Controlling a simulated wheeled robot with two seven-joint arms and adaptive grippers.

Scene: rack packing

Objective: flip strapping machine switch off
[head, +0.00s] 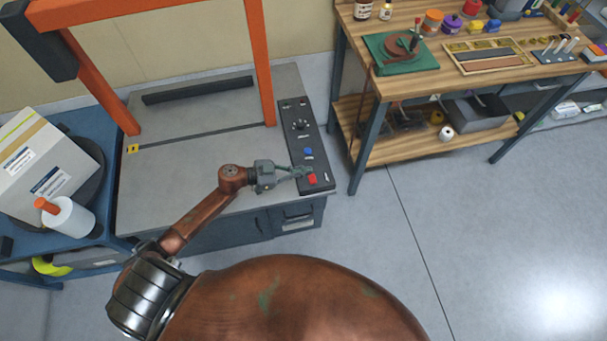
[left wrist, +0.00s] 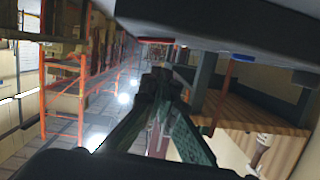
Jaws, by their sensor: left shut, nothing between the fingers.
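The strapping machine (head: 190,165) has a grey top and an orange arch. A dark control panel (head: 304,145) runs along its right side, with a black knob (head: 301,125), a blue button (head: 308,152) and a red switch (head: 312,180) at the near end. My left gripper (head: 304,171) is shut and empty, its tips just beside the red switch in the head view; I cannot tell whether they touch it. In the left wrist view the closed fingers (left wrist: 160,80) show, but the switch cannot be made out clearly. My right gripper is not in view.
A blue table (head: 75,130) at left holds a box (head: 40,160) and a white roll with an orange handle (head: 68,215). A wooden workbench (head: 400,80) with tools stands at the right. The floor (head: 450,230) between is clear.

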